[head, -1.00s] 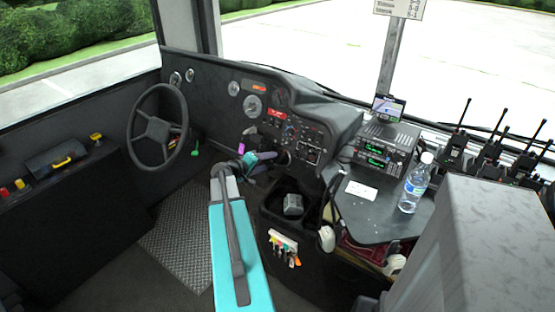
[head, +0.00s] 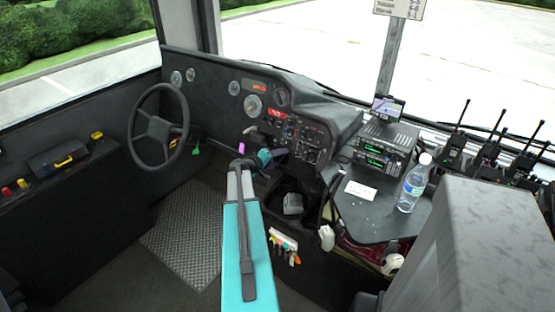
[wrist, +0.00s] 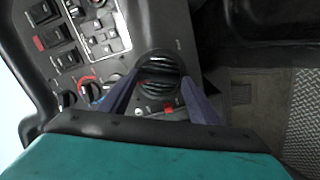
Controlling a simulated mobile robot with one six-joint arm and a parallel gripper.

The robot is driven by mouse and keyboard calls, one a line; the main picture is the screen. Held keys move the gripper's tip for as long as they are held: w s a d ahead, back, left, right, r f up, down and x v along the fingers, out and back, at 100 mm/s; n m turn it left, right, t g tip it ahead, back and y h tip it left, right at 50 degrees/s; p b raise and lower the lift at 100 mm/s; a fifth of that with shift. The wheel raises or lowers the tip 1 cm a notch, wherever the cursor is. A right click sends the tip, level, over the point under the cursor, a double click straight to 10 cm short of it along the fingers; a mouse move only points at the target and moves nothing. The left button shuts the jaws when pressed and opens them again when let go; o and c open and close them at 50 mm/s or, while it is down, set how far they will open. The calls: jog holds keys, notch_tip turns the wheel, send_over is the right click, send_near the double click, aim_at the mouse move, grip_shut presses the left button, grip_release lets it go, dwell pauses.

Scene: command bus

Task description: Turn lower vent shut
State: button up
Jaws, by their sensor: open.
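A round black vent with slats (wrist: 159,68) is set in the dark dash panel in the wrist view. My gripper (wrist: 160,80) is open, with one blue-grey finger on each side of the vent. I cannot tell whether the fingers touch its rim. In the head view my gripper (head: 284,153) is at the lower part of the dash panel, and my arm and hand hide much of the spot. I cannot tell the slats' exact angle.
Several switches (wrist: 60,35) and a knob with a red mark (wrist: 88,88) sit left of the vent. A steering wheel (head: 158,128) stands to the left. A bottle (head: 414,183) and radio (head: 384,145) are on the right. The floor plate (head: 190,235) is clear.

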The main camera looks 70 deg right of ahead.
jog(key=shift+c, duration=0.2)
jog(key=c, duration=0.7)
jog(key=shift+c, duration=0.2)
jog(key=shift+f+n+b, duration=0.1)
jog(key=shift+n+b, duration=0.3)
jog(key=shift+f+n+b, duration=0.1)
jog(key=shift+n+b, duration=0.3)
jog(key=shift+n, duration=0.2)
jog(key=n+b, duration=0.1)
jog(key=n, duration=0.2)
jog(key=shift+a, duration=0.1)
jog(key=n, duration=0.3)
jog(key=shift+n+h+b, duration=0.3)
jog(key=shift+b, duration=0.05)
jog(key=shift+n, duration=1.7)
